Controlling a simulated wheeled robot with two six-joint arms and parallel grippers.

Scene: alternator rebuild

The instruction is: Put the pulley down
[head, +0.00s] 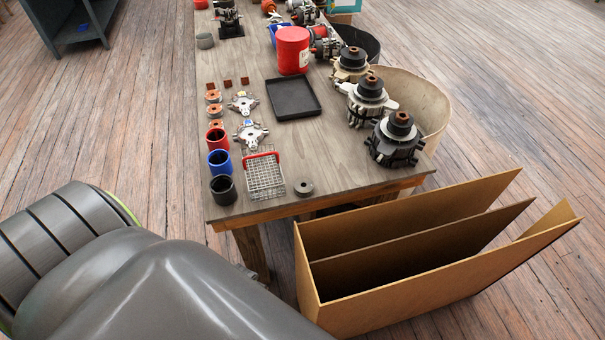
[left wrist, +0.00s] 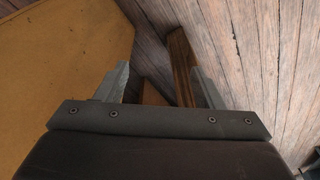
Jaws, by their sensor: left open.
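A small grey pulley (head: 303,187) lies flat on the workbench (head: 335,178) near its front edge, just right of a wire basket, in the head view. Nothing holds it. My left gripper (left wrist: 160,67) is open and empty in the left wrist view. It is below the bench top, between the bin and a wooden bench leg (left wrist: 181,70). In the head view my left arm fills the lower left and hides most of that gripper. The pulley is not in the left wrist view. My right gripper is not in either view.
A wire basket (head: 265,178) with a red handle and black, blue and red cups stand left of the pulley. Several alternators (head: 394,140) line the right side. A brown divided bin (head: 400,255) stands on the floor before the bench.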

